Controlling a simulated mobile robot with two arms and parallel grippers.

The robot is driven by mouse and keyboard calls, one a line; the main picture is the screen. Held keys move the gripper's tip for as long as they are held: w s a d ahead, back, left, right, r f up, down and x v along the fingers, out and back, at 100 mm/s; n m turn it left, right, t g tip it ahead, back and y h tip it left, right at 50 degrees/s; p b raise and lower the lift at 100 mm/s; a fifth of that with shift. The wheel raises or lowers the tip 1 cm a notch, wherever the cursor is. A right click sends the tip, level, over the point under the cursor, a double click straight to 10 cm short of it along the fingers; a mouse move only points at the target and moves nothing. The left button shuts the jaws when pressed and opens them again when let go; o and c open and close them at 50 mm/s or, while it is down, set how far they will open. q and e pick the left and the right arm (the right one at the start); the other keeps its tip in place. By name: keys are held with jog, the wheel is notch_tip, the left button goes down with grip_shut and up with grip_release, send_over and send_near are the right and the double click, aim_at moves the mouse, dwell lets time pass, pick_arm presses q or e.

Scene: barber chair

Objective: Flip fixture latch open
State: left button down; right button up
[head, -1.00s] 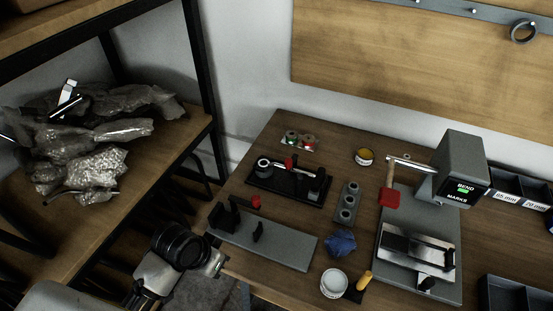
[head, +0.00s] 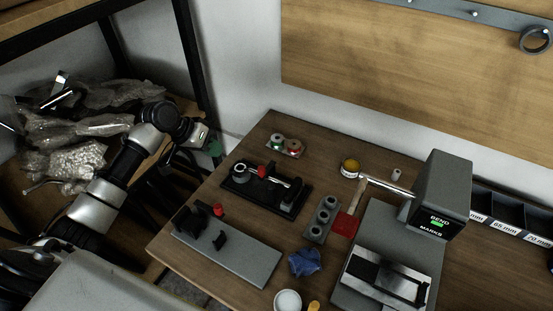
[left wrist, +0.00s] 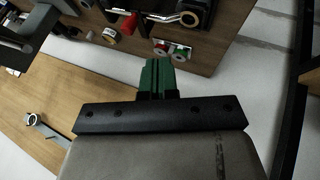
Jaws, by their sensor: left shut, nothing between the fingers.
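A black fixture (head: 262,197) stands on the bench's left half. It carries a metal rod with a ring at its left end and a red-tipped part beside it. In the left wrist view its metal ring (left wrist: 190,18) shows at the top. Nearer the front edge lies a grey plate fixture (head: 226,252) with black uprights and a red knob (head: 218,210). I cannot tell which one bears the named latch. My left gripper (head: 215,149), with green fingers, is shut and empty off the bench's left edge, apart from both fixtures. It also shows in the left wrist view (left wrist: 157,75).
Two spools (head: 286,145) stand at the bench's back left. A grey block with holes (head: 321,217), a blue cloth (head: 304,262), a yellow-topped tin (head: 350,167) and a bending machine (head: 440,195) lie further right. A shelf with plastic-wrapped items (head: 85,155) stands left.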

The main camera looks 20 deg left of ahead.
pick_arm(q)
jog(key=w+d+f+p, duration=0.3)
jog(key=d+f, duration=0.4)
jog(key=shift+w+d+f+p, duration=0.3)
jog(key=shift+d+f, duration=0.1)
pick_arm(e)
jog(key=r, duration=0.1)
jog(key=a+r, duration=0.1)
jog(key=s+a+r, duration=0.1)
jog(key=r, duration=0.1)
jog(key=shift+s, duration=0.1)
pick_arm(q)
jog(key=shift+d, duration=0.15)
pick_arm(e)
jog(key=shift+d, duration=0.15)
